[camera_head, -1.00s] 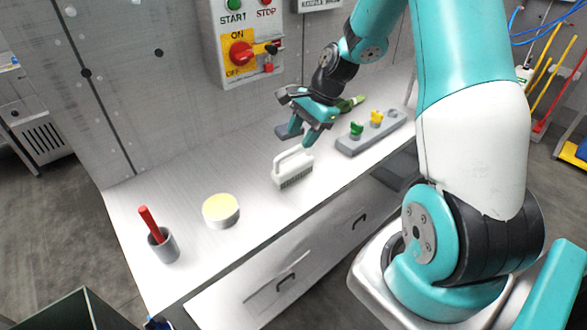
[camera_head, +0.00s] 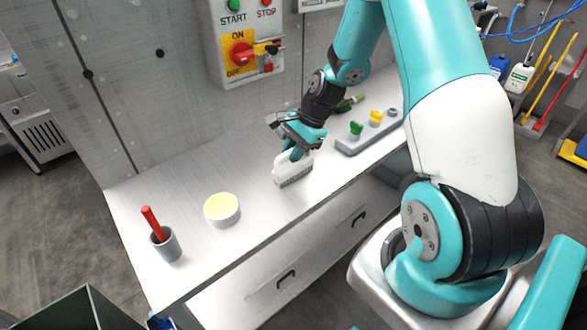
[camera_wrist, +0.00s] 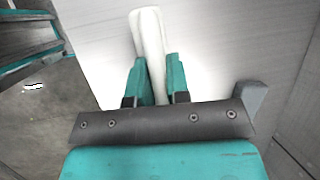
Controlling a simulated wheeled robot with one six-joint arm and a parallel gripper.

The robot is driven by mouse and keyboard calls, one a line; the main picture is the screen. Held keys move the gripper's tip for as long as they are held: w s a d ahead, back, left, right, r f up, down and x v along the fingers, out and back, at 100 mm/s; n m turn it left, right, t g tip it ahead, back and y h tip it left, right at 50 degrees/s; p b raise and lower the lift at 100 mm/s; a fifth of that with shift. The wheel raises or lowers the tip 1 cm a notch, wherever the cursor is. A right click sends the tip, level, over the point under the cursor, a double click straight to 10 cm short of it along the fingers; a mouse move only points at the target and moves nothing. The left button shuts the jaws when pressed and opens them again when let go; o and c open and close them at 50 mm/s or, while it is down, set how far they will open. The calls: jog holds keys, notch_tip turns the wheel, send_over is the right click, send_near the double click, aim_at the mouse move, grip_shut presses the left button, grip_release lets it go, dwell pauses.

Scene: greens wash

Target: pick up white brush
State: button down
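The white brush (camera_head: 293,175) stands upright on the steel worktop, bristles down and handle up. My gripper (camera_head: 290,154) is over it, pointing down, with its teal fingers at the handle. In the wrist view, the brush's white handle (camera_wrist: 147,35) runs between the two fingers of my gripper (camera_wrist: 157,68). The fingers lie close against both sides of the handle and appear shut on it. The gripper covers part of the handle in the head view. The brush base still appears to rest on the worktop.
A round tub with a yellow top (camera_head: 221,209) and a grey cup with a red-handled tool (camera_head: 166,245) stand to the left. A grey block with coloured knobs (camera_head: 369,133) lies to the right. The switch panel (camera_head: 243,45) is on the wall behind. Worktop (camera_head: 250,170) around the brush is clear.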

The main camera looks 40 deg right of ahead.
notch_tip(320, 180, up, 20)
dwell(0.6)
jog(key=c, duration=1.7)
grip_release()
jog(key=shift+c, duration=0.2)
grip_shut()
jog(key=shift+r, duration=0.1)
